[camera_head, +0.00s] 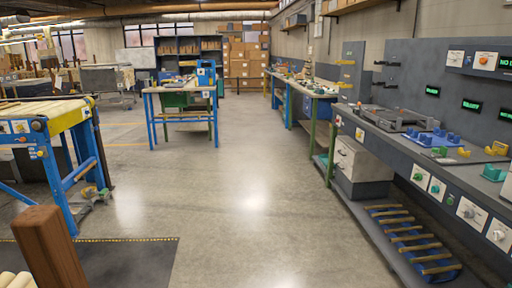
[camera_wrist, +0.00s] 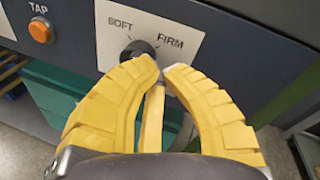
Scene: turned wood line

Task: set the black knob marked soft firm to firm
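In the wrist view, the black knob (camera_wrist: 137,48) sits on a white plate (camera_wrist: 184,41) on a dark panel. SOFT is printed to its upper left and FIRM to its right. Which word the knob points at cannot be made out, as a fingertip covers its lower right part. My gripper (camera_wrist: 163,68) has two yellow fingers curving toward each other, with a narrow gap between the tips. The left fingertip is just below and right of the knob; contact cannot be told. My gripper is not visible in the head view.
Left of the plate is an orange TAP button (camera_wrist: 40,32). A teal surface (camera_wrist: 68,95) lies below the panel. In the head view, a blue-and-yellow bench (camera_head: 52,118) stands left, a long grey workbench (camera_head: 400,150) with several knobs right, and open floor (camera_head: 235,195) between.

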